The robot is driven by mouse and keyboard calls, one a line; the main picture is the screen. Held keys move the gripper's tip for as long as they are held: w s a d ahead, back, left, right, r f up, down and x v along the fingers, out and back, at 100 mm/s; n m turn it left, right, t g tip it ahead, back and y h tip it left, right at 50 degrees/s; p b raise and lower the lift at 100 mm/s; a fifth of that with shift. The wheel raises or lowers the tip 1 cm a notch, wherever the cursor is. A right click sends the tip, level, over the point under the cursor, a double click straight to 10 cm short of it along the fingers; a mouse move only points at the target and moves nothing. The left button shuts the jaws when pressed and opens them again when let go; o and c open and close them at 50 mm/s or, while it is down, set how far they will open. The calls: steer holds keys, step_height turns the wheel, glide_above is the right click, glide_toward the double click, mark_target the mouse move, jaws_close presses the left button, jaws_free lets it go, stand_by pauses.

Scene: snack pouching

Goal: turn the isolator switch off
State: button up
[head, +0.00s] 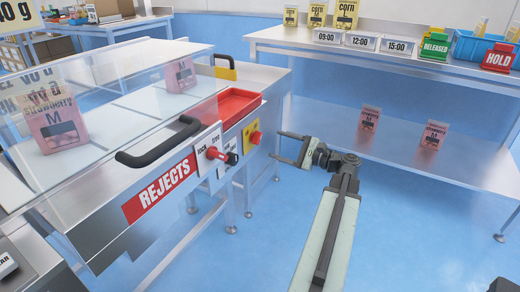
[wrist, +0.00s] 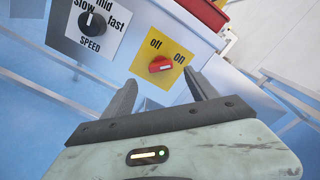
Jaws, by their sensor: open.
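The isolator switch is a red rotary knob (wrist: 160,65) on a yellow plate (wrist: 150,88) marked "off" and "on", on the grey machine front. Its handle lies aslant, with one end towards the "on" mark. In the head view the switch (head: 255,138) is small, on the machine's right end. My gripper (head: 276,146) is open and empty, just right of the switch and apart from it. In the wrist view the two fingers (wrist: 162,80) stand either side of the knob's lower area, with the knob ahead between them. The handle's exact angle is hard to tell in the head view.
A black speed dial (wrist: 93,24) sits beside the yellow plate. A lock/free knob (head: 215,153) and a black door handle (head: 158,144) are further left. A red tray (head: 236,104) is above. A bench (head: 400,78) with a lower shelf stands behind at right.

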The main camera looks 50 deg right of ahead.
mark_target(260, 139)
steer(key=x, duration=0.7)
steer(key=shift+w, duration=0.35)
steer(key=c, duration=1.4)
steer(key=shift+o, duration=0.2)
steer(key=shift+a+n, duration=0.1)
steer(key=shift+n, duration=0.3)
steer(key=n, duration=0.3)
steer(key=shift+n, duration=0.4)
steer(key=n, duration=1.3)
steer(key=shift+f, duration=0.25)
steer(key=shift+n, duration=0.3)
